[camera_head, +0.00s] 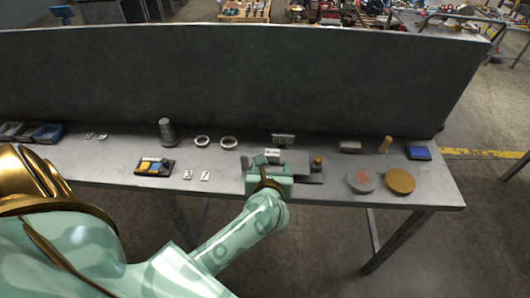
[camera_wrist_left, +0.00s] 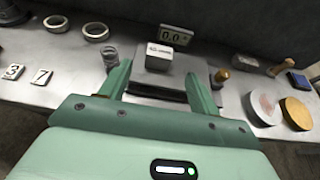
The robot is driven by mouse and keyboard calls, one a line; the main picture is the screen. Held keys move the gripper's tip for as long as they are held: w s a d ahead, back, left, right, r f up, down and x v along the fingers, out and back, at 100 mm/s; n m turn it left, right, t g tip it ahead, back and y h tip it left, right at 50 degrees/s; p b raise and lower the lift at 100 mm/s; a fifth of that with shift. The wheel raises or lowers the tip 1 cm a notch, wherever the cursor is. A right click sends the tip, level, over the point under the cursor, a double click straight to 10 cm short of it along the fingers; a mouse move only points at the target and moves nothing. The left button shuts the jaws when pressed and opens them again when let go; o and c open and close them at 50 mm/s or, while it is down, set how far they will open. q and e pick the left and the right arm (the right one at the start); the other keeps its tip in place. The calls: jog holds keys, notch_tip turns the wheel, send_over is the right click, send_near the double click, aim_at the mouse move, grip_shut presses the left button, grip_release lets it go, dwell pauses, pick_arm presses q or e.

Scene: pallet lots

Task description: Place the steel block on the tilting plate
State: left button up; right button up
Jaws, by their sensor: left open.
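A small pale grey block with a printed label (camera_head: 272,153) shows just beyond my left gripper; it looks like the steel block. In the left wrist view the labelled block (camera_wrist_left: 159,58) appears between the fingers, with space on both sides. The flat grey plate (camera_head: 298,161) with a brass knob at its right end looks like the tilting plate. It shows in the wrist view (camera_wrist_left: 176,79), partly behind the fingers. I cannot tell whether the block touches it. My left gripper (camera_head: 268,166) is open and empty. My right gripper is not in view.
A display (camera_wrist_left: 175,35) stands behind the plate. Another pale block (camera_head: 350,147), a wooden peg (camera_head: 386,145), a grey disc (camera_head: 361,180) and a golden disc (camera_head: 400,181) are right. Two rings and number tiles (camera_head: 196,175) are left. A dark panel (camera_head: 220,80) backs the bench.

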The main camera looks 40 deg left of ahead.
pick_arm(q)
jog(key=d+r+m+t+h, duration=0.3)
jog(key=r+m+t, duration=0.5)
jog(key=m, duration=0.9)
jog(key=s+d+f+m+g+h, duration=0.2)
jog(key=s+f+m+g, duration=0.15)
jog(key=f+m, duration=0.45)
jog(key=s+d+f+m+g+h, duration=0.2)
jog(key=s+f+m, duration=0.25)
jog(key=f, duration=0.85)
jog(key=s+d+f+m+g+h, duration=0.2)
jog(key=s+f+m, duration=0.1)
jog(key=f+m, duration=0.55)
jog(key=s+a+f+m+g, duration=0.25)
jog(key=s+f+g, duration=0.35)
jog(key=s+f, duration=0.8)
jog(key=s+a+f+m+g+y, duration=0.1)
jog(key=s+a+f+m+g, duration=0.1)
jog(key=s, duration=0.8)
jog(key=s+a+f+m+g+y, duration=0.1)
jog(key=s+f+m+g, duration=0.2)
jog(key=s, duration=0.7)
jog(key=shift+a, duration=0.4)
